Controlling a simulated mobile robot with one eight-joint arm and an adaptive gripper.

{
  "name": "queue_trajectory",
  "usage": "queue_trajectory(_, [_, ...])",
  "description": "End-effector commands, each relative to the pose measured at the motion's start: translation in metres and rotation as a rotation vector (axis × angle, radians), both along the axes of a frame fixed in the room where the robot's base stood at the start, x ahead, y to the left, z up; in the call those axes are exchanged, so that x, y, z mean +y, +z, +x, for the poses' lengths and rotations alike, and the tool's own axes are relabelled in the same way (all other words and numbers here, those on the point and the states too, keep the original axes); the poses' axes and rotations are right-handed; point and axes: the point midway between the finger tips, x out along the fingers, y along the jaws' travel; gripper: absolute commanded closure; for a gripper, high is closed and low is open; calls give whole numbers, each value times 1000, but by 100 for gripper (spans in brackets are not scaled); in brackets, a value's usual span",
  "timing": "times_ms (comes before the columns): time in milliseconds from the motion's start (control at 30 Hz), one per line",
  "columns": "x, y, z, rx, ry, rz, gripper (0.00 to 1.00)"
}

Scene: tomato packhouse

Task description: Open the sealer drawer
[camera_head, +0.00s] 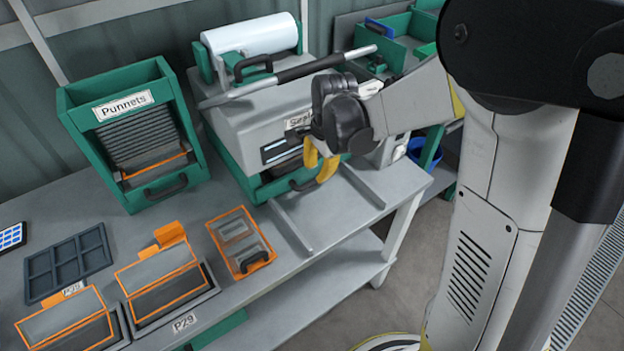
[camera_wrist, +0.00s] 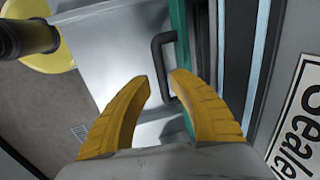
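The sealer (camera_head: 255,118) is a grey and green machine with a white roll on top and a long bar handle. Its low green drawer (camera_head: 270,190) has a dark handle (camera_head: 308,183) and looks closed. The handle also shows in the wrist view (camera_wrist: 157,62), on the green drawer front (camera_wrist: 180,40). My gripper (camera_head: 320,165) has yellow fingers and is in front of the sealer, close to the handle. In the wrist view my gripper (camera_wrist: 160,77) is open, and the handle appears between its fingertips. I cannot tell whether they touch it.
A green punnet dispenser (camera_head: 135,130) stands left of the sealer on the grey bench (camera_head: 110,215). Orange-edged trays (camera_head: 165,280) and a punnet (camera_head: 240,243) lie along the front. Two raised rails (camera_head: 290,227) run out from the sealer across the bench. Green bins (camera_head: 405,45) stand behind.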

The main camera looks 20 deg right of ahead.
Motion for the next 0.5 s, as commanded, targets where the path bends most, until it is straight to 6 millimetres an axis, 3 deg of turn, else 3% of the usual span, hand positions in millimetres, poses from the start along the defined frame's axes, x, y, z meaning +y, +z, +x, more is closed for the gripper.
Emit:
queue_trajectory(33, [1,-14,2,0,1,0,75])
queue_trajectory(200, [2,-39,7,0,1,0,75])
queue_trajectory(500, [3,-50,9,-1,1,0,75])
